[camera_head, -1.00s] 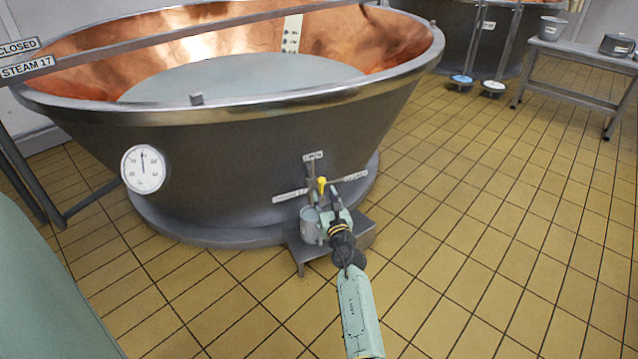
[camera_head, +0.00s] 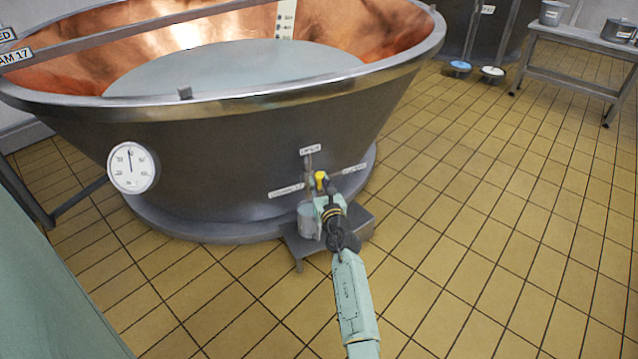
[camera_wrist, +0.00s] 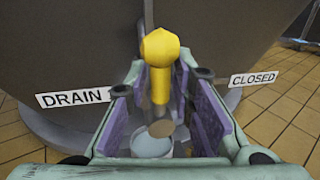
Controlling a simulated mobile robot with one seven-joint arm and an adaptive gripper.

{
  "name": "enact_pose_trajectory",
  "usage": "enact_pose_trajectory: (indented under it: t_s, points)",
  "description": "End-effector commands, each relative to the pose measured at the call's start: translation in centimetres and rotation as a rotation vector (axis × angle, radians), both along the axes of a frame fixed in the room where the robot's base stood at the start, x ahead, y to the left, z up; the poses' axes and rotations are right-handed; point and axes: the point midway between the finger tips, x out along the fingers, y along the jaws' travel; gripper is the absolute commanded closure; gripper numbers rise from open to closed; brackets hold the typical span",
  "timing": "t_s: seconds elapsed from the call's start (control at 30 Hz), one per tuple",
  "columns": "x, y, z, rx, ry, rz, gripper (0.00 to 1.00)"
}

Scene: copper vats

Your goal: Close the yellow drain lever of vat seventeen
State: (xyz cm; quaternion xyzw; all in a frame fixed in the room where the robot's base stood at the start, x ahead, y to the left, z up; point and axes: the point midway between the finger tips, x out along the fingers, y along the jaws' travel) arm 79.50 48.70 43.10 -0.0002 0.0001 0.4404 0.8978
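The yellow drain lever (camera_head: 321,179) sticks out low on the front of the steel-sided copper vat (camera_head: 230,150). In the wrist view the lever (camera_wrist: 160,72) points up, its round knob on top. A "DRAIN" plate (camera_wrist: 72,97), partly covered, is to its left and a "CLOSED" plate (camera_wrist: 254,79) to its right. My gripper (camera_head: 324,197) is at the lever. In the wrist view my gripper (camera_wrist: 168,100) is open, with a purple-padded finger on each side of the lever. I cannot tell whether either pad touches it.
A grey bucket (camera_head: 306,222) stands on a low metal stand (camera_head: 298,248) below the lever. A round dial (camera_head: 133,167) sits on the vat's left side. A metal table (camera_head: 580,55) with pots is at the back right. The tiled floor on the right is clear.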

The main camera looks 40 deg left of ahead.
Motion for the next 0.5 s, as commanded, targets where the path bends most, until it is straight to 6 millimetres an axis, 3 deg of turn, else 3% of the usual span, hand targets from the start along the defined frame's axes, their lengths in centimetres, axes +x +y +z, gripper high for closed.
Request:
enact_pose_trajectory:
  t_s: [0.3,0.5]
  points:
    - [-0.07,0.08,0.02,-0.001,-0.001,0.002,1.0]
    - [-0.13,0.15,0.03,-0.001,-0.002,0.003,1.0]
